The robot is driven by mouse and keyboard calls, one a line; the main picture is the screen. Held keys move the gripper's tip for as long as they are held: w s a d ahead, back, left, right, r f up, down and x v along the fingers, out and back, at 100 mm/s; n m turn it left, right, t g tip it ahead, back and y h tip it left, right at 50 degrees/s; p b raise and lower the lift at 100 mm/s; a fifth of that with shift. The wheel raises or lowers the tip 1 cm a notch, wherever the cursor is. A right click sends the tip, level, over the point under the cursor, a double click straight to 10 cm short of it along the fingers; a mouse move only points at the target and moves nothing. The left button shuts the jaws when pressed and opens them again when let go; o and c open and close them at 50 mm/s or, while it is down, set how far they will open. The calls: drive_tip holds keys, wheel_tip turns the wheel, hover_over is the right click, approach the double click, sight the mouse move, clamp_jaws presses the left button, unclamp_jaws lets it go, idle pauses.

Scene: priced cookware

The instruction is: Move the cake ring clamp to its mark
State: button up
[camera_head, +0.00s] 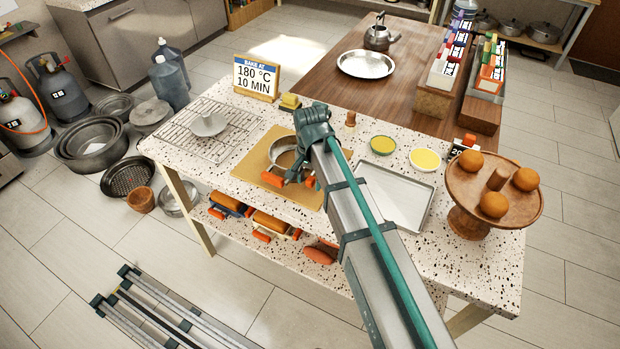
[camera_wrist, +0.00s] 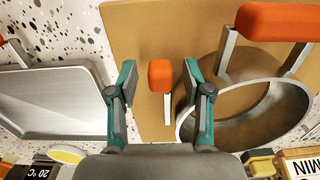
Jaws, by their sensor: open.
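The cake ring clamp appears to be the steel ring (camera_head: 283,153) with orange grips, on a tan board (camera_head: 252,168). In the wrist view, the ring (camera_wrist: 283,107) lies at the right, with a wide orange grip (camera_wrist: 272,22) on metal struts. A smaller orange grip (camera_wrist: 160,76) on a metal bar stands left of the ring; its join to the ring cannot be made out. My gripper (camera_wrist: 158,82) is open, its fingers on either side of this small grip, with gaps showing at both sides. In the head view my gripper (camera_head: 308,160) partly hides the ring. I cannot make out a mark.
A metal tray (camera_head: 395,195) lies right of the board, with a wooden stand (camera_head: 470,208) of orange balls beyond. A wire rack (camera_head: 190,130) is at the left. A baking sign (camera_head: 256,78), yellow bowls (camera_head: 425,159) and a wooden peg (camera_head: 350,119) stand behind.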

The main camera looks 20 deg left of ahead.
drive_tip(key=shift+c, duration=0.2)
clamp_jaws()
idle(0.3)
